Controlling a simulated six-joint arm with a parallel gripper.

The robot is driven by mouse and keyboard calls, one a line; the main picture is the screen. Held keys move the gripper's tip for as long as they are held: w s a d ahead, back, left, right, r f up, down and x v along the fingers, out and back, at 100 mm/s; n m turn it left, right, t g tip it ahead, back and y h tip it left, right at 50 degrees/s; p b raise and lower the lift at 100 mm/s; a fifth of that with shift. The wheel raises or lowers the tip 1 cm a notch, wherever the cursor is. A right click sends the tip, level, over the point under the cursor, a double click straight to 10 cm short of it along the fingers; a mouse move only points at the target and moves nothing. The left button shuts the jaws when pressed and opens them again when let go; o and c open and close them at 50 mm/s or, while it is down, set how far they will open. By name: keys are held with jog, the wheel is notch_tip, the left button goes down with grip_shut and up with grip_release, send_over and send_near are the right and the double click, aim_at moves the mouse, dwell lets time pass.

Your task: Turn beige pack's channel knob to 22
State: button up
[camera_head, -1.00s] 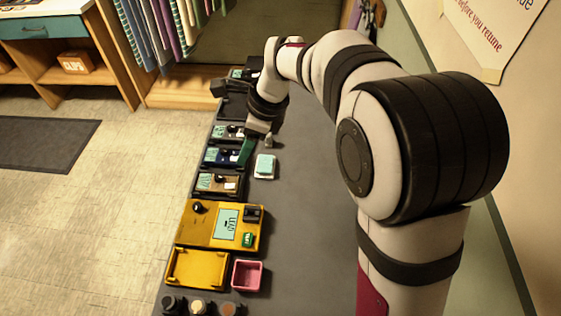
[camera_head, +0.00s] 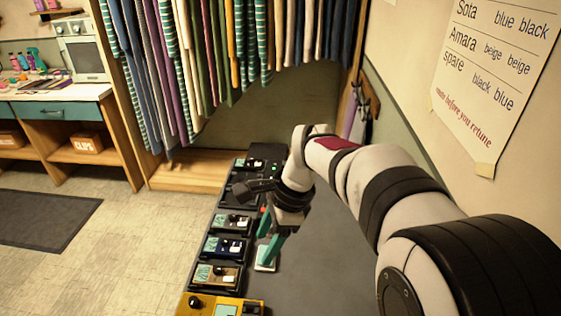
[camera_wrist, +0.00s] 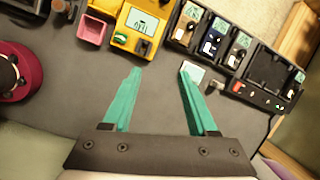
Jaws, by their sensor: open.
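The beige pack (camera_head: 217,275) lies in the row of packs, just beyond the yellow unit, and also shows at the top of the wrist view (camera_wrist: 186,24). Its small screen and dark knob show, but its channel reading is too small to make out. My gripper (camera_head: 264,246) is open and empty, above the grey bench to the right of the row. In the wrist view its two teal fingers (camera_wrist: 160,70) point toward the gap between the yellow unit and the beige pack, apart from both.
A blue pack (camera_head: 227,247) and a black pack (camera_head: 233,222) follow along the row. The yellow unit (camera_wrist: 122,38) and pink tray (camera_wrist: 92,29) sit beside it. A small white-teal item (camera_head: 265,259) lies near my fingers. A wall sign (camera_head: 492,70) lists names with colours.

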jog(key=m+g, duration=0.1)
send_near(218, 268)
jog(key=shift+y, duration=0.4)
jog(key=x, duration=0.8)
jog(key=shift+d+f, duration=0.1)
jog(key=shift+d, duration=0.2)
grip_shut()
